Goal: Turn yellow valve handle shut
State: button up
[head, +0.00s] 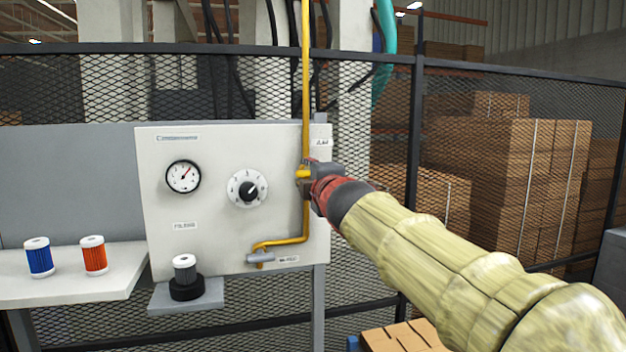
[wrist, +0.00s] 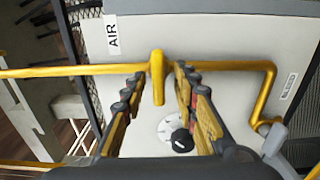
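The yellow valve handle (wrist: 158,78) sits on the yellow pipe (wrist: 90,70) and lies crosswise to it in the wrist view. In the head view the handle (head: 302,174) shows as a short yellow piece at the panel's right side, partly hidden by my gripper (head: 314,172). My gripper (wrist: 160,74) is open in the wrist view, with one finger on each side of the handle. A gap shows on the left; the right finger is closer, and I cannot tell whether it touches.
The white panel (head: 215,235) carries a gauge (head: 183,176), a dial (head: 248,188) and a lower grey valve (head: 262,257). A blue filter (head: 39,258) and an orange one (head: 94,256) stand on the left shelf. A mesh fence (head: 390,130) runs behind.

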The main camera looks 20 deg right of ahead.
jog(key=s, duration=1.1)
jog(key=shift+s, duration=0.25)
jog(key=s+d+f+m+g+h+b, duration=0.1)
jog(key=s+f+m+g, duration=0.3)
jog(key=f, duration=0.6)
jog(key=d+f+m+g+h, duration=0.1)
jog(key=d+f+m+g, duration=0.1)
jog(key=f+m, duration=0.55)
jog(key=s+a+f+m+g+b, duration=0.1)
jog(key=s+f+b, duration=0.4)
jog(key=f, duration=0.8)
jog(key=s+f+m+g+y+b, duration=0.1)
jog(key=s+f+m+g+b, duration=0.2)
jog(key=s+f, duration=0.8)
jog(key=s+a+f+m+g+y+b, duration=0.1)
jog(key=s+f+b, duration=0.6)
jog(key=f, duration=0.8)
jog(key=shift+s+a+m+g, duration=0.35)
jog(key=shift+s+m+g, duration=0.45)
jog(key=shift+s, duration=0.3)
